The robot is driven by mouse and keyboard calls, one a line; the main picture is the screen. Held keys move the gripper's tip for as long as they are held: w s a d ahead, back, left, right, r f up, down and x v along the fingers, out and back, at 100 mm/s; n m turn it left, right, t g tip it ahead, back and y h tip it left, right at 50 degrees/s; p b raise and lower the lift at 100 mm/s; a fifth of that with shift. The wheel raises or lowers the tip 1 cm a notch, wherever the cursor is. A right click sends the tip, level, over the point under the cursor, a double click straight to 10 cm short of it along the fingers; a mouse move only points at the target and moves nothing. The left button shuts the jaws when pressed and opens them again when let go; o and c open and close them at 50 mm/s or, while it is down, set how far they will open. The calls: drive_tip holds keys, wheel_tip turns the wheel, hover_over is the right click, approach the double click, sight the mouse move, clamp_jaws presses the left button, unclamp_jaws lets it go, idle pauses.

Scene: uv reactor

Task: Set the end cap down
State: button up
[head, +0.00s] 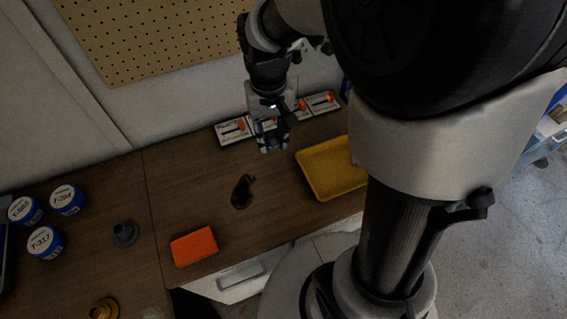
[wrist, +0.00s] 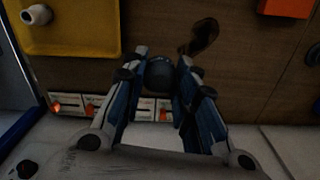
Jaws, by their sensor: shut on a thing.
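My gripper (head: 272,147) hangs over the back part of the brown worktop (head: 190,180), in front of a row of switch panels. In the wrist view its two blue-lined fingers (wrist: 158,88) are shut on a dark, rounded piece, which looks like the end cap (wrist: 158,72). The fingers hide the sides of the cap. In the head view I cannot make out the cap clearly between the fingers. I cannot tell how high the cap is above the worktop.
A yellow tray (head: 322,187) with a white piece (wrist: 37,14) is right of my gripper in the head view. Switch panels (head: 235,130) line the wall.

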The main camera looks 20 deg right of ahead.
sight(274, 183)
wheel_tip(274, 183, down, 19)
drive_tip(key=b, duration=0.6)
drive_tip(key=shift+a+f, duration=0.15)
drive_tip(key=shift+f, duration=0.15)
drive_tip(key=o, duration=0.9)
drive_tip(key=shift+c, duration=0.2)
